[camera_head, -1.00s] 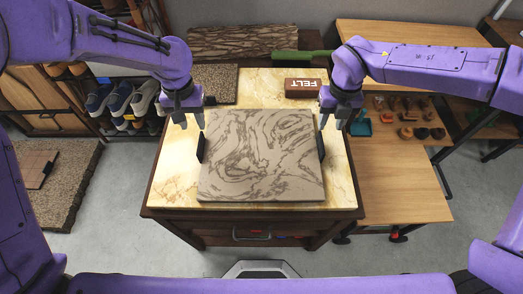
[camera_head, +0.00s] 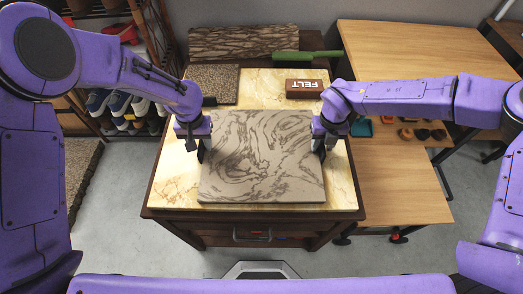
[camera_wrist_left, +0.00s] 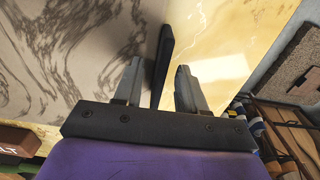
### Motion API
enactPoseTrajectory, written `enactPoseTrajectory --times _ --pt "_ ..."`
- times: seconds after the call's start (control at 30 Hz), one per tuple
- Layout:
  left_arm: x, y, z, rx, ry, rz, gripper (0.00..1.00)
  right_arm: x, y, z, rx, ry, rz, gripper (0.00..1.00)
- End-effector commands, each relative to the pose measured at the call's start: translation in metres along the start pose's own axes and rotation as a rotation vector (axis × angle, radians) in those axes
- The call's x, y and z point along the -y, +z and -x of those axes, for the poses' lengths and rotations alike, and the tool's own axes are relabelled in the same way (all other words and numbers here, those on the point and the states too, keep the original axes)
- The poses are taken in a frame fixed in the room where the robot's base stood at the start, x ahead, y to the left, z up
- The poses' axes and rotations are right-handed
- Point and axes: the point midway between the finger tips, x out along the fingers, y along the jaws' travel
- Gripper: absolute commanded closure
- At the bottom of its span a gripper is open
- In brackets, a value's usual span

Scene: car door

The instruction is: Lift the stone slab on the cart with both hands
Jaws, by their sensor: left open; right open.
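The stone slab (camera_head: 260,160), grey with brown swirls, lies flat on the cream marble-patterned top of the cart (camera_head: 175,192). It has a dark handle at each side. My left gripper (camera_head: 198,143) is at its left side, open. In the left wrist view, the black left handle (camera_wrist_left: 162,60) stands between the spread fingers of my left gripper (camera_wrist_left: 158,85), with a gap showing to each finger. My right gripper (camera_head: 322,148) is open at the slab's right side, around or close to the right handle, which it mostly hides.
Behind the slab are a box marked FELT (camera_head: 304,88), a speckled slab (camera_head: 212,85), a dark veined slab (camera_head: 243,42) and a green-handled tool (camera_head: 305,56). A wooden table (camera_head: 400,190) adjoins the cart at right. A shoe rack (camera_head: 122,108) stands at left.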

Motion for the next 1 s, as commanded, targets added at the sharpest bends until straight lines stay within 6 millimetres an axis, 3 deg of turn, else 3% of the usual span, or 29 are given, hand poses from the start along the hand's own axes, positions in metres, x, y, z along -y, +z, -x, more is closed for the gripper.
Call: enactPoseTrajectory --times 0.27,0.37,0.4,1.0 --pt "0.0000 -0.0001 -0.0009 0.000 0.000 -0.001 0.63 0.0000 0.0001 -0.0009 0.001 0.000 0.000 0.63" --pt "0.0000 -0.0001 -0.0008 0.000 0.000 -0.001 0.95 -0.0001 0.0001 -0.0008 0.000 0.000 0.000 0.95" --pt "0.0000 -0.0001 -0.0008 0.000 0.000 -0.001 1.00 0.0000 0.0001 -0.0008 0.000 0.000 0.000 1.00" --pt "0.0000 -0.0001 -0.0004 0.000 0.000 -0.001 1.00 -0.0001 0.0002 -0.0004 0.000 0.000 0.000 1.00"
